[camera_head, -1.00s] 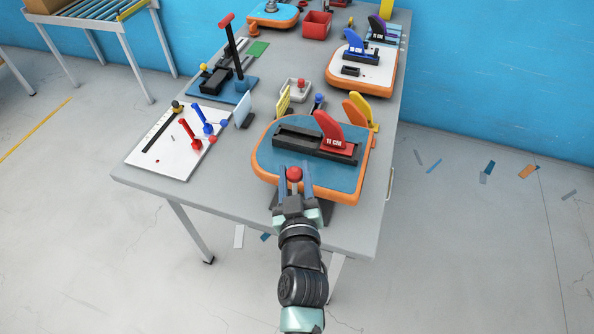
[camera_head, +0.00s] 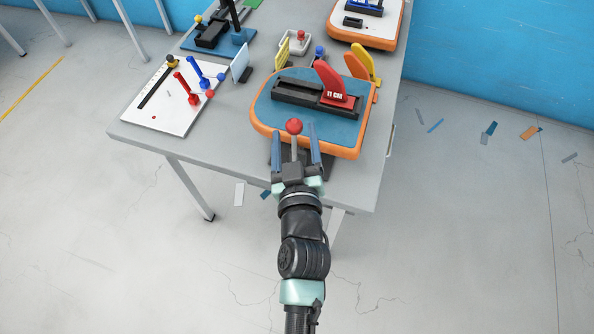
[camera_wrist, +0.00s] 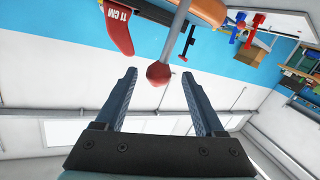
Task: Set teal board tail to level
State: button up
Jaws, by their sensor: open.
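The teal board (camera_head: 265,119) with an orange rim sits on the near end of the table. A red fin marked 11 CM (camera_head: 331,81) stands in the black slotted box (camera_head: 296,93) on it; the fin also shows in the wrist view (camera_wrist: 117,27). A lever with a red ball knob (camera_head: 294,126) stands at the near edge; its grey rod and knob (camera_wrist: 159,73) also show in the wrist view. My gripper (camera_head: 294,133) is open, its two fingers on either side of the lever. In the wrist view the knob lies just beyond the fingertips. The lever's base is hidden.
A white panel (camera_head: 150,115) with red and blue levers lies at left. Orange and yellow fins (camera_head: 366,62) stand behind the teal board. A yellow card (camera_head: 282,54) and a pale card (camera_head: 240,62) stand nearby. A white board (camera_head: 376,26) is farther back.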

jog(key=s+r+b, duration=0.1)
jog(key=s+b, duration=0.1)
jog(key=s, duration=0.7)
jog(key=shift+s+d+b, duration=0.3)
jog(key=shift+s, duration=0.1)
